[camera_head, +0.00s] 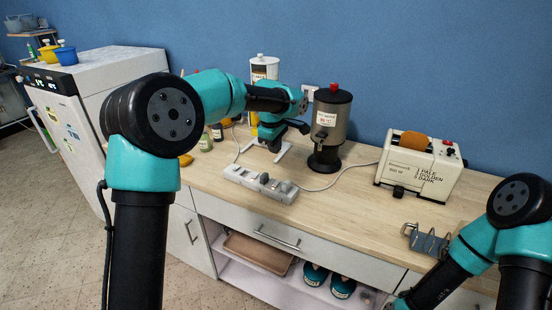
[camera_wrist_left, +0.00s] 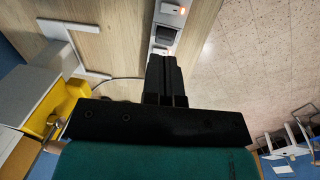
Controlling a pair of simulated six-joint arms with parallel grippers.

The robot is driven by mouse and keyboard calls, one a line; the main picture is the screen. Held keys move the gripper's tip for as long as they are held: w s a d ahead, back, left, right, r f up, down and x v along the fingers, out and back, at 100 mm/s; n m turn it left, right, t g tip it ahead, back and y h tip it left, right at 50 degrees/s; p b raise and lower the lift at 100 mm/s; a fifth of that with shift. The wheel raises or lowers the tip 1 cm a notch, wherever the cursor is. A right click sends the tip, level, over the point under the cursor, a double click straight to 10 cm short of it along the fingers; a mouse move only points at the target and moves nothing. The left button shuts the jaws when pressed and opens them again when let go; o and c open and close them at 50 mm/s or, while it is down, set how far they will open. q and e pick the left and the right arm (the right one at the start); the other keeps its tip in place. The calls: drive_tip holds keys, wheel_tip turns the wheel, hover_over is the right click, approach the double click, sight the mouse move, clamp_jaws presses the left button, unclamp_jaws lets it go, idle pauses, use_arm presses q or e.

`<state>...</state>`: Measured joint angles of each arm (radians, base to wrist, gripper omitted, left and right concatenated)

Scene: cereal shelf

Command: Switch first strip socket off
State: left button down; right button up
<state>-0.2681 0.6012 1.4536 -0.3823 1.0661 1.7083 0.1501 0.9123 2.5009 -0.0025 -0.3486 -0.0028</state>
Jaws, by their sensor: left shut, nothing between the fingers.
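My left gripper (camera_head: 277,145) is above and behind the strip, shut and empty. In the left wrist view the strip (camera_wrist_left: 155,30) runs up from the tips of my shut left gripper (camera_wrist_left: 164,60). Two small orange lights glow on it, one near the top edge and one by the fingertips. The fingers hide the rest of the strip.
A wire rack (camera_head: 428,240) lies near the counter's right front. The counter between coffee machine and rack is mostly clear.

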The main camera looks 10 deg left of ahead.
sight(277, 181)
use_arm(q)
drive_tip(key=f, duration=0.4)
drive_tip(key=w+f, duration=0.1)
drive_tip(key=f, duration=0.8)
drive_tip(key=shift+w+d, duration=0.25)
drive_tip(key=shift+w, duration=0.15)
